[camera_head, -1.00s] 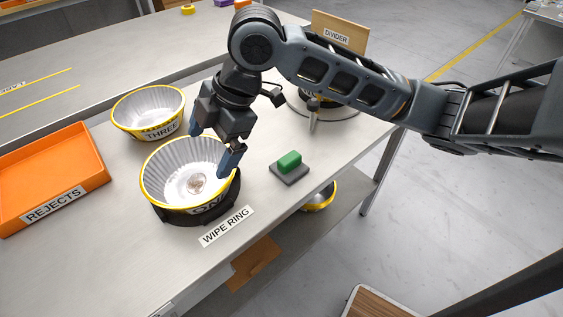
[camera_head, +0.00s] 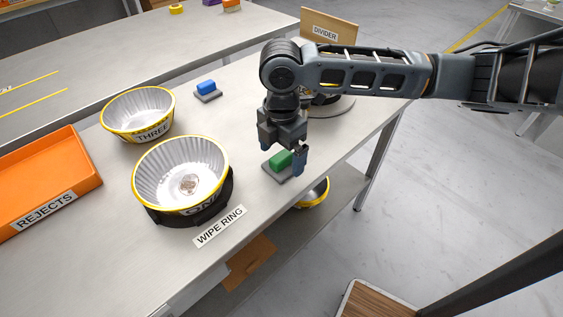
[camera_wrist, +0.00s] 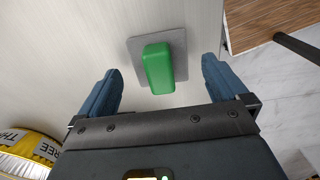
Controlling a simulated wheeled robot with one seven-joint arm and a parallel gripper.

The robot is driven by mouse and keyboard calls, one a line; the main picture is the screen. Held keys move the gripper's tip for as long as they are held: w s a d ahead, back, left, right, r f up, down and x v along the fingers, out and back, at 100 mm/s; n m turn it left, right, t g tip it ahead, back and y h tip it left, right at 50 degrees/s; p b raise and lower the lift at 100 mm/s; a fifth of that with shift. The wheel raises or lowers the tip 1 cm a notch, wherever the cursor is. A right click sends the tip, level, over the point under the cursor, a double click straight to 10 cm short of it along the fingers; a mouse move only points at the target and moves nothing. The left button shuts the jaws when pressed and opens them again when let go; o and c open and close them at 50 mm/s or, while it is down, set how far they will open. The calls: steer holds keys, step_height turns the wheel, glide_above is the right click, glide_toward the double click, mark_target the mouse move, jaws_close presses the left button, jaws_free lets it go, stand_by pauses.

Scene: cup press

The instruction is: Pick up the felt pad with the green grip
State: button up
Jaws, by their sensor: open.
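The felt pad is a flat grey square (camera_head: 271,172) with a green block grip (camera_head: 280,160) on top. It lies on the grey table near its front edge. In the wrist view the grey pad (camera_wrist: 179,39) and green grip (camera_wrist: 158,68) show ahead of my gripper, roughly between the finger lines. My gripper (camera_head: 282,158) is open and empty, just above the pad. In the wrist view its two blue fingers (camera_wrist: 161,85) stand wide apart, one on each side of the grip. I cannot tell the exact height left between fingertips and grip.
A silver cup with a yellow rim (camera_head: 180,160) sits in a black ring left of the pad. Cup THREE (camera_head: 138,108), an orange REJECTS tray (camera_head: 50,190) and a blue-gripped pad (camera_head: 207,88) stand farther left and back. A DIVIDER board (camera_head: 330,27) is behind.

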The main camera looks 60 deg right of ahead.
steer(key=shift+f, duration=0.85)
steer(key=c, duration=1.1)
steer(key=shift+r, duration=0.15)
steer(key=shift+r, duration=0.6)
step_height(320, 180, up, 3)
steer(key=shift+f, duration=0.2)
steer(key=s+r, duration=0.2)
steer(key=s, duration=0.1)
steer(key=s+d+r, duration=0.1)
steer(key=s+r, duration=0.1)
steer(key=s, duration=0.2)
steer(key=s+d+r, duration=0.1)
steer(key=s+r, duration=0.2)
steer(key=s, duration=0.1)
steer(key=shift+s+d, duration=0.1)
steer(key=shift+s, duration=0.15)
